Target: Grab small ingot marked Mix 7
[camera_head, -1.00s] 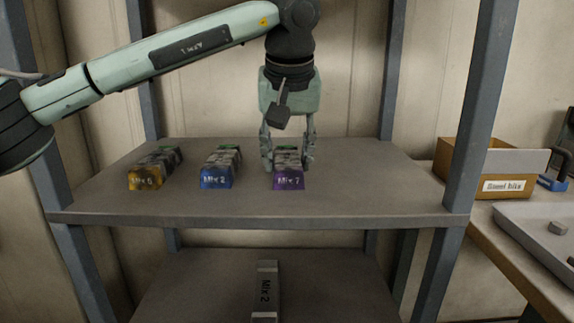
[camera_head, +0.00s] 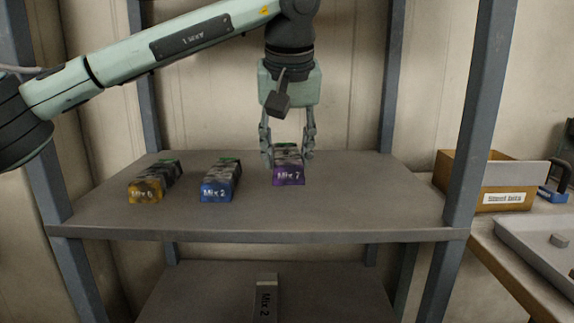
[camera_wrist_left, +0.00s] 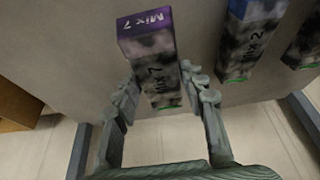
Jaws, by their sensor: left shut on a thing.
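The small ingot marked Mix 7 (camera_head: 289,177) has a purple front end and a mottled grey and black body. My left gripper (camera_head: 288,160) points down with a finger on each side of it and is shut on it. The ingot appears raised a little above the upper shelf (camera_head: 330,215). In the left wrist view the ingot (camera_wrist_left: 151,50) lies between the fingers, its purple end away from the palm. My right gripper is not in view.
A blue-ended ingot marked Mix 2 (camera_head: 216,190) and a yellow-ended one (camera_head: 146,190) stand to the left on the shelf. Shelf posts (camera_head: 478,120) flank the space. A bar marked Mix 2 (camera_head: 265,298) is below. A box (camera_head: 492,182) and tray (camera_head: 535,245) are at right.

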